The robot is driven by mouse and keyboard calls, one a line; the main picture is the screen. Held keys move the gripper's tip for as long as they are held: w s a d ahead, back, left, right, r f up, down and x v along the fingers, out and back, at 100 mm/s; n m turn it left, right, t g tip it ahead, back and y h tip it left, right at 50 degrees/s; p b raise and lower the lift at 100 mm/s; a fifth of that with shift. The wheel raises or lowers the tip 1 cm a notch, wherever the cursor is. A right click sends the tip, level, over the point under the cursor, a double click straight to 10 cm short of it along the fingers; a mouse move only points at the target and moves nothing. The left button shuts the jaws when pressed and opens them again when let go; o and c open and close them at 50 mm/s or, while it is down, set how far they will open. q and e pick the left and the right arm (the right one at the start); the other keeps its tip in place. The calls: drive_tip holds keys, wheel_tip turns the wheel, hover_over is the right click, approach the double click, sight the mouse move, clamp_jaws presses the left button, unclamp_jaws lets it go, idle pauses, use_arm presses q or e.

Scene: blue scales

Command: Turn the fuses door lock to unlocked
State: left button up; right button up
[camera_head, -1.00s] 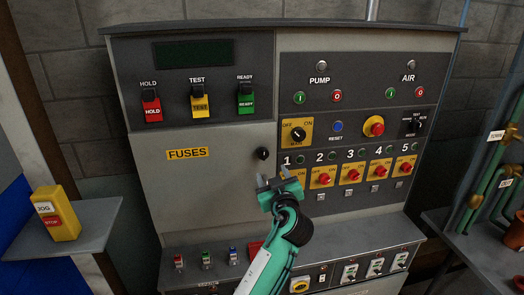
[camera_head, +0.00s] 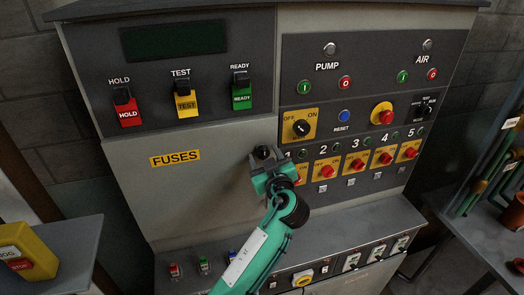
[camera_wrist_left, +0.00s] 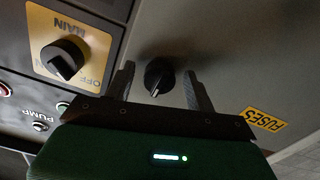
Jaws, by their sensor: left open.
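The fuses door (camera_head: 190,190) is a grey panel with a yellow FUSES label (camera_head: 175,158). Its lock is a small black knob (camera_head: 262,153) near the door's right edge. In the left wrist view the knob (camera_wrist_left: 159,76) shows between the two fingers of my left gripper (camera_wrist_left: 158,88), with a gap on each side. My left gripper (camera_head: 266,160) is open in front of the door and partly hides the area around the knob in the head view. My right gripper is in neither view.
A yellow main OFF/ON switch (camera_head: 300,126) sits just right of and above the lock. A row of red numbered switches (camera_head: 355,166) lies to the right. HOLD, TEST and READY switches (camera_head: 184,100) are above the door. A lower ledge (camera_head: 340,235) juts out below.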

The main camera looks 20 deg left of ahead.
use_arm(q)
drive_tip(key=shift+c, duration=0.6)
drive_tip(key=c, duration=0.9)
drive_tip(key=shift+o, duration=0.3)
